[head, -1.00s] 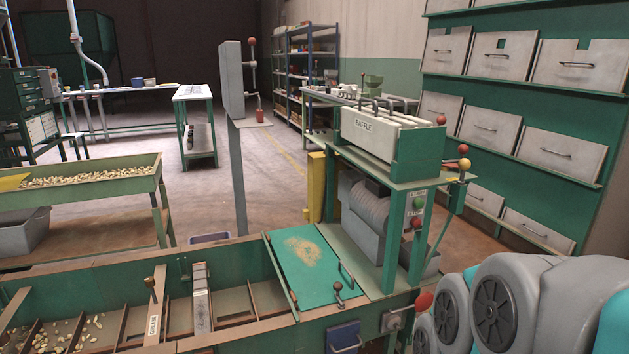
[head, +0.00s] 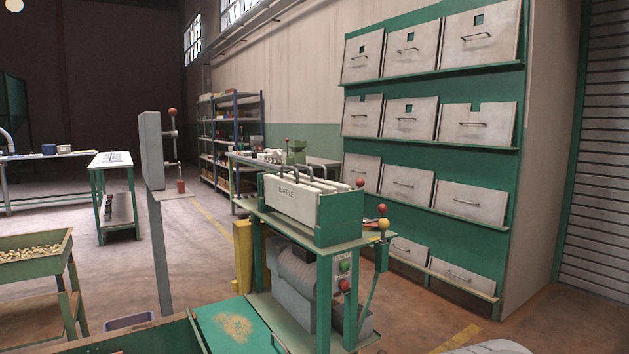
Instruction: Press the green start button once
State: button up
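The green start button (head: 344,267) sits on the front leg panel of the green machine stand (head: 324,290), under a small START label. A red button (head: 344,285) is just below it, beside a second label. The grey box marked BAFFLE (head: 311,210) stands on top of the stand. My gripper is not in view. Only a grey rounded part of my own arm shows at the bottom right edge, well apart from the button.
Red and yellow ball knobs (head: 383,223) stick out at the stand's right corner. The floor to the right is open.

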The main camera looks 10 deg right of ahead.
aim_at(344, 265)
jog(key=j+z, duration=0.4)
jog(key=j, duration=0.5)
jog(key=j+z, duration=0.45)
jog(key=j, duration=0.4)
